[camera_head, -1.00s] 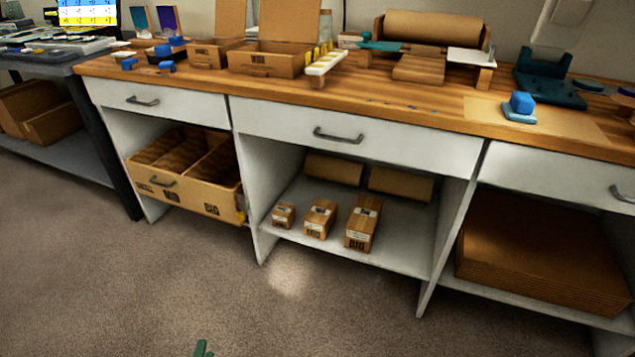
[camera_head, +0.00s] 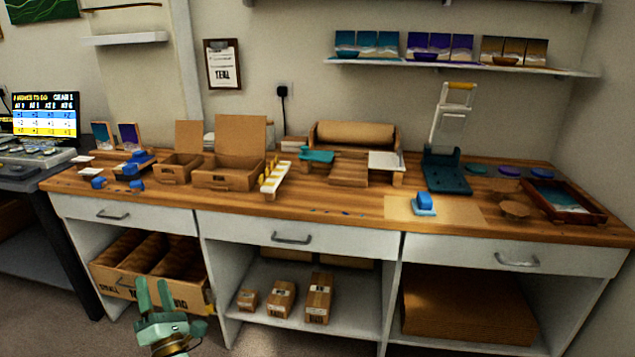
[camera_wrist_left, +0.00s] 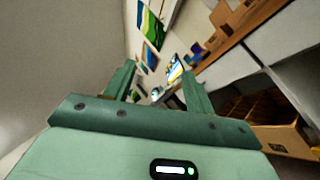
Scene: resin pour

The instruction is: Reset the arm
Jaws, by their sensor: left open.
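My left gripper (camera_head: 155,298) is in the lower left of the head view, in front of the left lower shelf and its cardboard box. It is pale green with two darker fingers that stand apart, and nothing is between them. In the left wrist view the open fingers (camera_wrist_left: 152,88) point toward the wall pictures and the monitor. My right gripper is not in view.
The wooden counter (camera_head: 290,215) holds cardboard boxes (camera_head: 228,178), a paper roll (camera_head: 355,133), a blue block (camera_head: 424,200) and a dark tray (camera_head: 575,212). A divided carton (camera_head: 150,291) sits below, behind my left gripper. Carpet lies in front.

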